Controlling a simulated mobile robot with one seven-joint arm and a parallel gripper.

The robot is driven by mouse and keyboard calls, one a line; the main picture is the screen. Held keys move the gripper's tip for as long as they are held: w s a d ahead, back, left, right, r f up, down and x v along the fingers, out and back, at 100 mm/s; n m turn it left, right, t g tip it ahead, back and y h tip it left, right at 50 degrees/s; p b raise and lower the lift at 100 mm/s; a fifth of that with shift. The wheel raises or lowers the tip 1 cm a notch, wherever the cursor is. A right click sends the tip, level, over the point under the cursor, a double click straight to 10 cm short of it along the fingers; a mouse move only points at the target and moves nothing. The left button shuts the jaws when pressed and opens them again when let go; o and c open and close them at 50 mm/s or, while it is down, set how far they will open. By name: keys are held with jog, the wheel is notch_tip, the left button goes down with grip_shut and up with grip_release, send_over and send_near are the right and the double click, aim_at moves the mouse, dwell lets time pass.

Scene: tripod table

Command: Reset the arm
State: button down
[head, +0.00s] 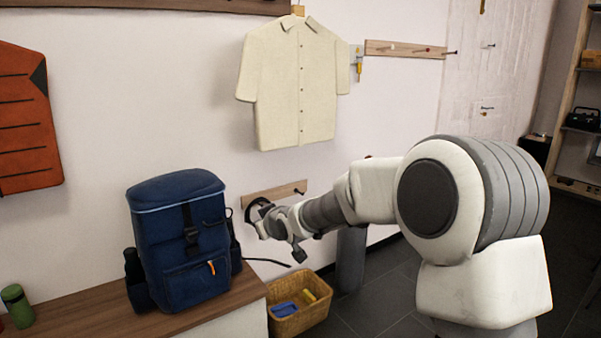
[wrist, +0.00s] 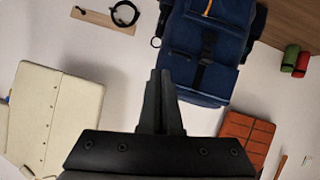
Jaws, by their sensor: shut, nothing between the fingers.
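My gripper (wrist: 161,74) shows in the wrist view with its two dark fingers together and nothing between them. In the head view my arm (head: 375,190) reaches left from the right side, bent at the wrist, and ends in front of the wall near the lower hook rail. The gripper's fingers are hard to make out there. The arm holds nothing that I can see.
The backpack (head: 185,240) stands on a wooden bench (head: 90,318) beside a green rolled item (head: 17,305). A wicker basket (head: 300,315) sits on the floor below the arm. A cream shirt (head: 297,85) and orange vest (head: 25,120) hang on the wall. A hook rail (head: 285,190) is behind the arm.

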jog(key=s+d+r+m+g+h, duration=0.1)
jog(key=s+d+r+m+h, duration=0.15)
jog(key=s+d, duration=0.65)
jog(key=s+d+r+m+g+h, duration=0.1)
jog(key=s+d+r+m+h, duration=0.2)
jog(key=s+d, duration=0.6)
jog(key=s+d+f+m+g, duration=0.1)
jog(key=s+d+m+g, duration=0.15)
jog(key=s, duration=0.85)
jog(key=s+d+f+m+g, duration=0.1)
jog(key=s+d, duration=0.2)
jog(key=s, duration=0.8)
notch_tip(320, 180, up, 26)
jog(key=p, duration=2.6)
jog(key=shift+d+p, duration=0.2)
jog(key=shift+p, duration=0.1)
